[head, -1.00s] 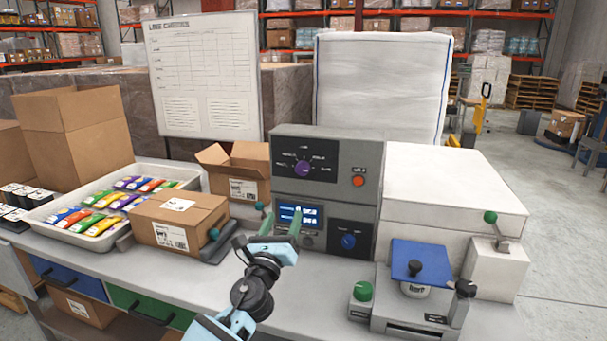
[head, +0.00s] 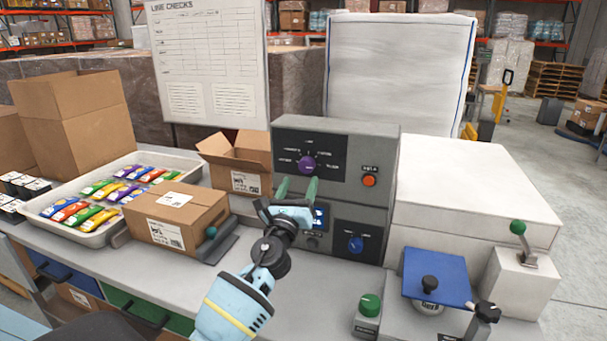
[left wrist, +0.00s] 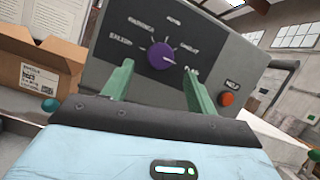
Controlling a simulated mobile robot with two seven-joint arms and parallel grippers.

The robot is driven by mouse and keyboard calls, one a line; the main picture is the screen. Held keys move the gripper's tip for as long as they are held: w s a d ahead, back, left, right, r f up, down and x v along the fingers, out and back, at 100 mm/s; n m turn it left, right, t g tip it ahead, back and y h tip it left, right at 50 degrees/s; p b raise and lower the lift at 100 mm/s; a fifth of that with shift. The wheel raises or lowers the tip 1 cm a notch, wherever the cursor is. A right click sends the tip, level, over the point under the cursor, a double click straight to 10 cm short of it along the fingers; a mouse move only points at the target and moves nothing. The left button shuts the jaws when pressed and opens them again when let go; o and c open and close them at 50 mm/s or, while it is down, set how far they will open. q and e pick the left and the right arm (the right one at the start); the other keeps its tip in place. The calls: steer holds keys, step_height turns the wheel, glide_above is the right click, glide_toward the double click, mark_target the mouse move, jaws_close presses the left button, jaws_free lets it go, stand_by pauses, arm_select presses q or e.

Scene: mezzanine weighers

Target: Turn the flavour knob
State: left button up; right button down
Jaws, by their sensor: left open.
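The purple flavour knob (head: 307,165) is on the dark upper panel of the grey control box (head: 362,150), with printed labels in an arc around it. In the left wrist view the knob (left wrist: 161,56) shows between the two green fingers, beyond their tips. My left gripper (head: 297,183) is open and empty, its fingers pointing up at the panel just below and in front of the knob. In the left wrist view my left gripper (left wrist: 158,75) appears apart from the knob. My right gripper is not in view.
An orange button (head: 369,181) is right of the knob. A closed carton (head: 177,217) and a tray of colourful packets (head: 62,238) stand left. A blue plate (head: 437,277) is at right.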

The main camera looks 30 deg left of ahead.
mark_target(305, 170)
arm_select(q)
steer(key=shift+x, duration=2.25)
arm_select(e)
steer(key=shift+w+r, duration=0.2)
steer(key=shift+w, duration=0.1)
arm_select(q)
steer(key=shift+c, duration=0.5)
steer(key=c, duration=0.9)
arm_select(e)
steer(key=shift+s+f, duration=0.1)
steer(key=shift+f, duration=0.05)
